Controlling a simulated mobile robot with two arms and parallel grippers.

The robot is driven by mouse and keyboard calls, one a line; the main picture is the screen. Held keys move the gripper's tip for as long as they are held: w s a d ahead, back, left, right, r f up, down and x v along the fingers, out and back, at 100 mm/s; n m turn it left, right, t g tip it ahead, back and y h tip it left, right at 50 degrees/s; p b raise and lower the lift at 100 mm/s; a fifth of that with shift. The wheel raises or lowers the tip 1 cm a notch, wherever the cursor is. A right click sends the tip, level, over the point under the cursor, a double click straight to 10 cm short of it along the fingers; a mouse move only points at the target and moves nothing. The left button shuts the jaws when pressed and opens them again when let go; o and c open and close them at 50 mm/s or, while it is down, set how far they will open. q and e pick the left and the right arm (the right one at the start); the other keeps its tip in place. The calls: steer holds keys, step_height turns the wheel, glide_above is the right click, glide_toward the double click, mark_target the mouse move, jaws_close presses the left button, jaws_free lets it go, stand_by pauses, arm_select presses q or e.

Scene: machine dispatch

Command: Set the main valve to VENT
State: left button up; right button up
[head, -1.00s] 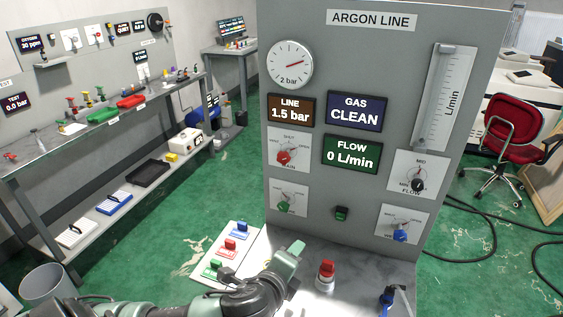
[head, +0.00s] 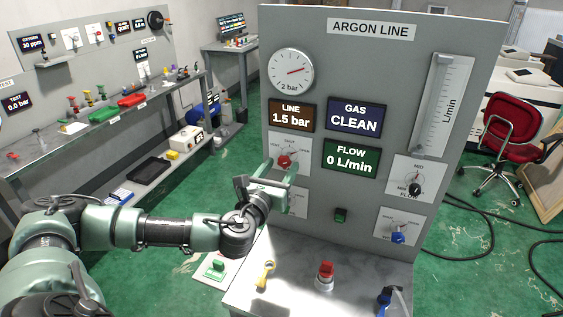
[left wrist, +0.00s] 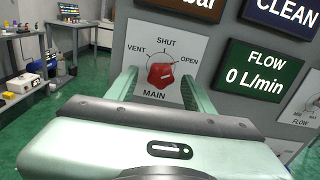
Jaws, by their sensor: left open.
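The main valve is a red knob (head: 284,160) on a white plate at the left of the grey ARGON LINE panel (head: 385,60). In the left wrist view the knob (left wrist: 161,76) has VENT at its left, SHUT above, OPEN at its right and MAIN below. I cannot tell its exact pointing. My left gripper (head: 279,170) is open in front of the plate. In the left wrist view the knob shows between its two green fingers (left wrist: 159,74), with gaps on both sides. My right gripper is not in view.
The LINE display (head: 291,115) reads 1.5 bar and FLOW (head: 351,155) reads 0 L/min. My gripper partly hides the plate below the main valve. A red knob (head: 326,270) and a yellow tool (head: 264,274) are on the bench.

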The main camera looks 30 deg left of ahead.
arm_select(q)
steer(key=shift+w+a, duration=0.1)
steer(key=shift+w, duration=0.25)
jaws_close()
